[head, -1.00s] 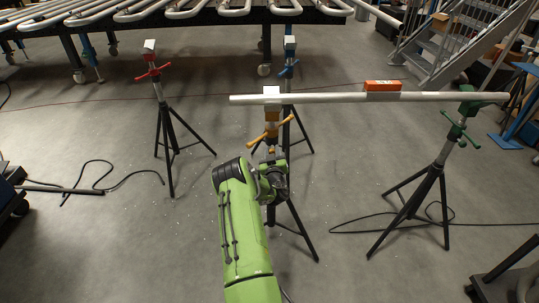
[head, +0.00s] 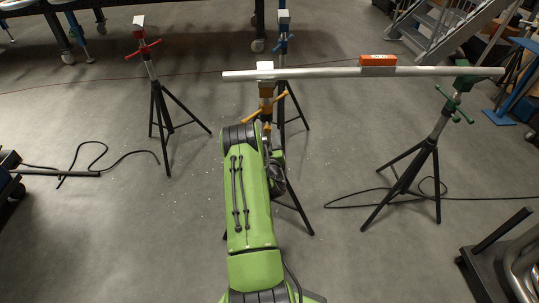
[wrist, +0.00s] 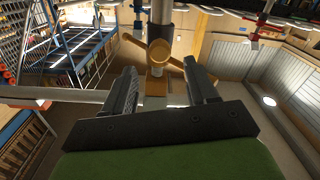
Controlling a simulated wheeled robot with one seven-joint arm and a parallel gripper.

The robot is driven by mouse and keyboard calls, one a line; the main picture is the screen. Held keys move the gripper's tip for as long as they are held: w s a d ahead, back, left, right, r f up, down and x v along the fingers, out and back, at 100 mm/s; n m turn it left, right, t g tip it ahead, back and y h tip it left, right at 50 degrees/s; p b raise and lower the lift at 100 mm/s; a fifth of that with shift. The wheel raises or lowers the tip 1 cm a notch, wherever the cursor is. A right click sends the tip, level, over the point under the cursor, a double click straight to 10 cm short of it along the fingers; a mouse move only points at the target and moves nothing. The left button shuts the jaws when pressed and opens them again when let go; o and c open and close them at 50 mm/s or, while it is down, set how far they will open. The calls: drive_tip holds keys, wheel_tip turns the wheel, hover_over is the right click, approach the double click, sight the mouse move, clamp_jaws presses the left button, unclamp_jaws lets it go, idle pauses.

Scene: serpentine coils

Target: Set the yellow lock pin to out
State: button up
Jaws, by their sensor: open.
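The yellow stand (head: 265,88) stands at the centre of the head view, under the left end of a pale pipe (head: 310,73). Its yellow T-handle (head: 280,96) shows above my green arm. In the wrist view a yellow round-ended part (wrist: 160,50), which looks like the lock pin, sticks out from the stand's post towards me. My gripper (wrist: 160,68) is open, its two dark fingers either side of the pin's line and apart from it. Nothing is held. In the head view my arm hides the gripper and most of the pin. I cannot tell the pin's setting.
A green stand (head: 455,100) bears the pipe's right end, and an orange box (head: 377,60) sits on the pipe. A red stand (head: 148,62) is at left and a blue stand (head: 283,40) behind. Black cables (head: 100,165) lie on the floor.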

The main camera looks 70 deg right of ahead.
drive_tip(key=v, duration=0.8)
drive_tip(key=shift+a, duration=0.4)
drive_tip(key=shift+s, duration=0.15)
